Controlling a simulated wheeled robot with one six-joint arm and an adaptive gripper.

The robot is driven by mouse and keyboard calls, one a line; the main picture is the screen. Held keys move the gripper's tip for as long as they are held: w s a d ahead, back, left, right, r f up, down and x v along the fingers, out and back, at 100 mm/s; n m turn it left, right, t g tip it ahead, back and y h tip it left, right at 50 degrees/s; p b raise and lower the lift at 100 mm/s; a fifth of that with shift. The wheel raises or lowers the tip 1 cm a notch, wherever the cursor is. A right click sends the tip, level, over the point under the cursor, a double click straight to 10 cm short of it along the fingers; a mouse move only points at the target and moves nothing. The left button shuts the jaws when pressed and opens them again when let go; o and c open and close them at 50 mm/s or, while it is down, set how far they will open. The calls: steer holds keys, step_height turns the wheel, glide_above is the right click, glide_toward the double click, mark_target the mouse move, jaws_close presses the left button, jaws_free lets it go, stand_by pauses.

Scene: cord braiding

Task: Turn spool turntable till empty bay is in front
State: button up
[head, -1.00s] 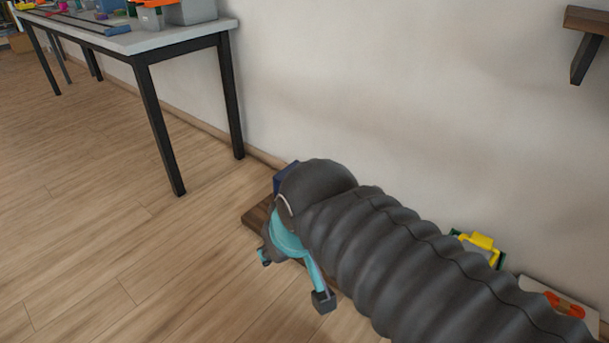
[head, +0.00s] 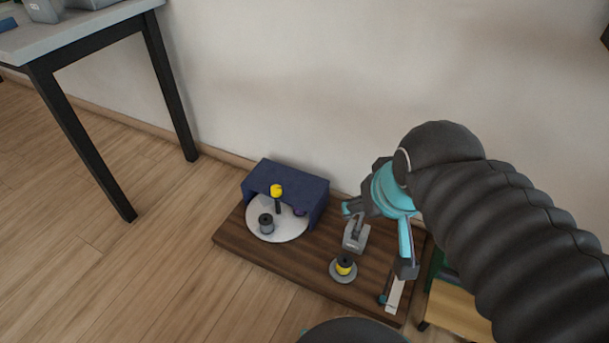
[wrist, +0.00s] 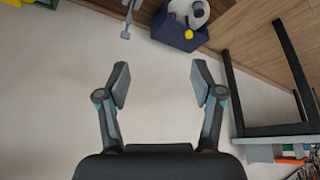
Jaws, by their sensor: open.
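The spool turntable is a white disc (head: 286,232) on a dark wooden board, partly under a blue hood (head: 290,178). A dark grey spool (head: 266,223) stands at its front left. A post with a yellow knob (head: 277,190) rises at its middle. A purplish thing (head: 300,211) shows partly under the hood; the rest there is hidden. The disc also shows at the top of the wrist view (wrist: 190,12). My gripper (head: 375,240) is right of the turntable, apart from it. In the wrist view my gripper (wrist: 160,85) is open and empty.
On the board (head: 290,268), a yellow and black spool on a round base (head: 343,268) and a grey block (head: 356,234) stand right of the turntable. A table (head: 85,40) stands at the left. The wall is close behind. The floor (head: 130,285) in front is clear.

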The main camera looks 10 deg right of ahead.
steer(key=w+a+r+m+g+b, duration=0.2)
steer(key=w, duration=1.4)
steer(key=m+g+b, duration=0.4)
steer(key=m+b, duration=0.1)
steer(key=m, duration=0.1)
glide_above(276, 188)
step_height(276, 188, down, 34)
step_height(276, 188, down, 14)
steer(key=shift+w+r+b, duration=0.1)
steer(key=shift+w+b, duration=0.05)
steer(key=shift+b, duration=0.85)
